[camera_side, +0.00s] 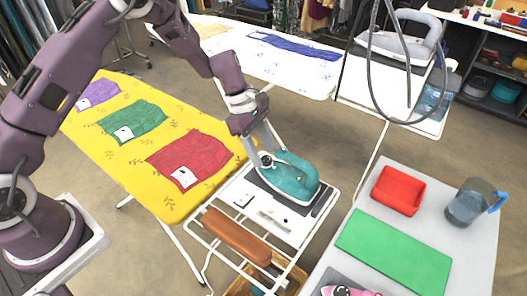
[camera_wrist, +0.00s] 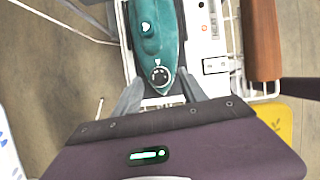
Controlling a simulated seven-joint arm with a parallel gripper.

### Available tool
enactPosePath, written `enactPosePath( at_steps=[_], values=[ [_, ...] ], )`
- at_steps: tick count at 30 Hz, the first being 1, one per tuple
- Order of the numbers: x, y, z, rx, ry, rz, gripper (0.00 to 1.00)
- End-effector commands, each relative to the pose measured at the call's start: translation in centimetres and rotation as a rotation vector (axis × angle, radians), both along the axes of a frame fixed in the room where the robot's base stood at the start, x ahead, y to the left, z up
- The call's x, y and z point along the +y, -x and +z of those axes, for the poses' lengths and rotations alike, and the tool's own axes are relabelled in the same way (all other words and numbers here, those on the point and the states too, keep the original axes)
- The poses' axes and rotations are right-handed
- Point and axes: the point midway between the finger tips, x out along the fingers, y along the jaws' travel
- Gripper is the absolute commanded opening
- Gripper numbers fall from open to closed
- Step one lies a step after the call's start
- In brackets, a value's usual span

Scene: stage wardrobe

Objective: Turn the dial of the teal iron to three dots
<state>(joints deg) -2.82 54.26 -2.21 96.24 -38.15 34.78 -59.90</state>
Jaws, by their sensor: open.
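The teal iron (camera_side: 292,178) rests on a dark pad on the white wire stand (camera_side: 215,226); it also shows in the wrist view (camera_wrist: 147,44). Its round black dial (camera_wrist: 160,75) has pale marks, too small to read as dots, with a small white mark on the body just above it. The dial (camera_side: 266,160) is small in the side view. My gripper (camera_side: 262,148) is open at the iron's dial end. In the wrist view its fingers (camera_wrist: 160,91) stand either side of the iron's narrow end, with the dial between and slightly beyond the tips. I cannot tell whether they touch.
A brown padded board (camera_side: 236,236) lies beside the iron on the stand. The yellow ironing board (camera_side: 135,130) with folded cloths is left. A grey table (camera_side: 345,215) at right holds a red tray (camera_side: 398,190), green mat (camera_side: 395,250) and water jug (camera_side: 468,203). Another iron (camera_side: 400,42) stands behind.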

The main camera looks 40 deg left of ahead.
Motion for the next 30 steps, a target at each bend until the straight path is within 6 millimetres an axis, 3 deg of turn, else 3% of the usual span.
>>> enactPosePath(
  at_steps=[9, 17, 30],
  values=[
    [-0.38, -0.1, -0.73, -0.002, 0.001, 0.0, 0.49],
    [-0.37, -0.1, -0.71, -0.003, 0.001, 0.0, 0.0],
    [-0.36, -0.22, -0.71, -0.003, 0.001, -0.08, 0.0]
  ],
)
